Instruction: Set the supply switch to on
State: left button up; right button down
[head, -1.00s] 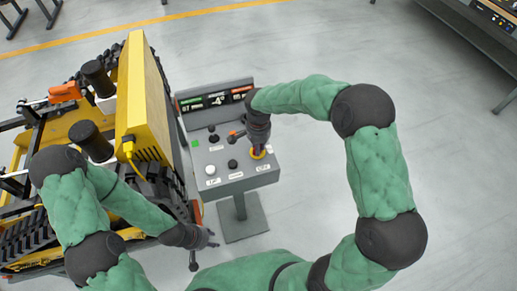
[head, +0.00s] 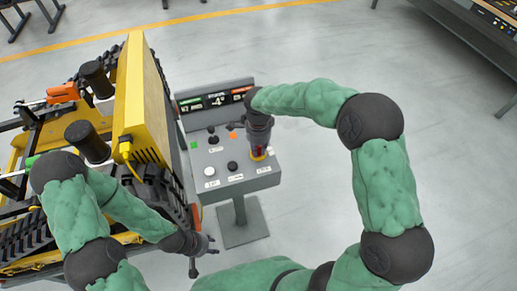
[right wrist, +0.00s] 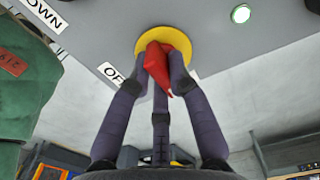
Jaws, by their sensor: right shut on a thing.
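The supply switch is a red handle (right wrist: 165,62) on a yellow disc (right wrist: 178,42), beside a partly hidden label starting "OF". In the head view its yellow disc (head: 258,157) is at the right front of the grey control panel (head: 262,181). My right gripper (head: 258,150) reaches down onto it; in the right wrist view its fingers (right wrist: 162,75) are shut around the red handle. They partly hide the handle, and its exact setting cannot be told. My left gripper (head: 208,252) is open and empty, left of the panel's post.
The panel also carries a white button (head: 210,171), a black button (head: 232,166), a black knob (head: 213,139) and a display (head: 217,99). A yellow tracked carrier (head: 135,90) stands close on the left. The floor to the right is clear.

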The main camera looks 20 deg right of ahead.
aim_at(258, 148)
dwell(0.4)
jog(key=c, duration=1.1)
grip_release()
jog(key=shift+c, duration=0.2)
notch_tip(258, 148, up, 12)
